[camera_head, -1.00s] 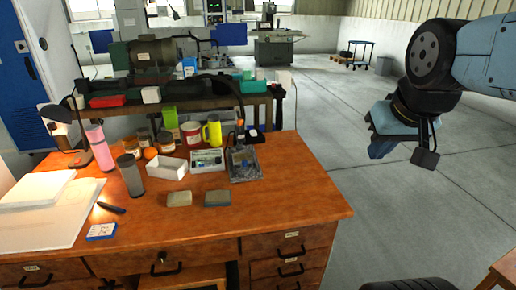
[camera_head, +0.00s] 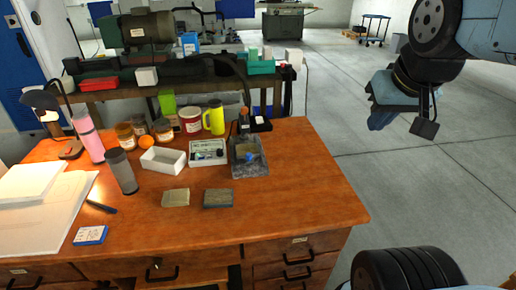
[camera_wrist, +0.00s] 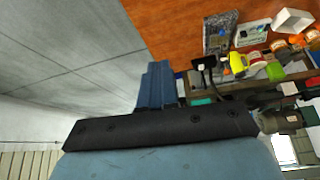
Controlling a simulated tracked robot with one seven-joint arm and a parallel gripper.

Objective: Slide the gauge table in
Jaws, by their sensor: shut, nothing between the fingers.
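What looks like the gauge stand (camera_head: 248,155), with a speckled grey base and a blue knob, stands at the back right of the wooden desk (camera_head: 290,192). Its speckled plate (camera_wrist: 219,32) also shows in the wrist view, upper middle. I cannot tell which part of it slides or how far out it is. My gripper (camera_head: 380,118) hangs over the floor to the right of the desk, well apart from the stand. Its blue fingers (camera_wrist: 157,85) are shut and empty in the wrist view.
A white tray (camera_head: 164,162), an instrument box (camera_head: 208,152), a yellow flask (camera_head: 214,117) and jars stand left of the stand. Two blocks (camera_head: 176,198) (camera_head: 218,198) lie in front. A bench (camera_head: 120,97) stands behind the desk. The floor at right is open.

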